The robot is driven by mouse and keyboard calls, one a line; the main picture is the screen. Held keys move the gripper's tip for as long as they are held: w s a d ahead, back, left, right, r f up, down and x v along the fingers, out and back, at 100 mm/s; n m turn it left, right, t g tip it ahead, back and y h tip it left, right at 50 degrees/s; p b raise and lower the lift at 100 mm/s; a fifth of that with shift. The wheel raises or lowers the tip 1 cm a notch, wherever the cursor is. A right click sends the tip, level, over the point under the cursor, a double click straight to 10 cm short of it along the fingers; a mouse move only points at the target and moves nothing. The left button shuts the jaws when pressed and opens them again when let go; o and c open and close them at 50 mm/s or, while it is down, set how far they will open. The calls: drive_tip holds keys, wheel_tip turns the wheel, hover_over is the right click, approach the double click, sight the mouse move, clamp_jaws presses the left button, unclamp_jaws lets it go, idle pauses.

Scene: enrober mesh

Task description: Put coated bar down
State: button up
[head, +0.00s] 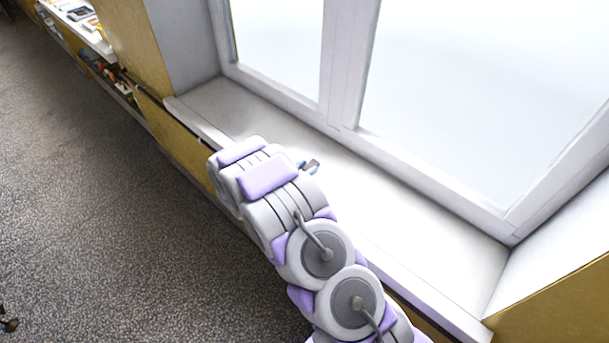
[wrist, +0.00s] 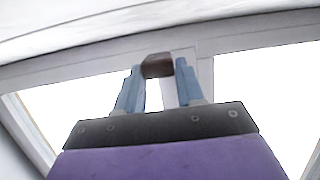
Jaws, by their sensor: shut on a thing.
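My gripper (wrist: 158,80) has two blue fingers and is shut on the coated bar (wrist: 157,65), a small dark brown block at the fingertips in the wrist view. Most of my gripper is hidden behind my arm there. I cannot tell whether the bar touches the sill.
A white-framed window (head: 341,75) rises behind the sill. The sill is bare to the right and left of my arm. Shelves with small items (head: 85,25) stand at the upper left. Grey carpet (head: 110,210) lies in front.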

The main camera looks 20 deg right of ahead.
drive_tip(key=shift+w+d, duration=0.4)
drive_tip(key=shift+d, duration=0.05)
drive_tip(key=f, duration=0.1)
drive_tip(key=f+b, duration=0.1)
drive_tip(key=f, duration=0.1)
drive_tip(key=shift+s+d+f, duration=0.1)
drive_tip(key=shift+d, duration=0.3)
drive_tip(key=shift+f, duration=0.3)
drive_tip(key=shift+a+r, duration=0.1)
drive_tip(key=shift+a, duration=0.45)
drive_tip(key=o, duration=0.3)
drive_tip(key=shift+a, duration=0.15)
drive_tip(key=o, duration=0.5)
drive_tip(key=shift+d, duration=0.55)
drive_tip(key=shift+a, duration=0.1)
drive_tip(key=shift+a, duration=0.1)
drive_tip(key=p+v, duration=0.2)
drive_tip(key=v, duration=1)
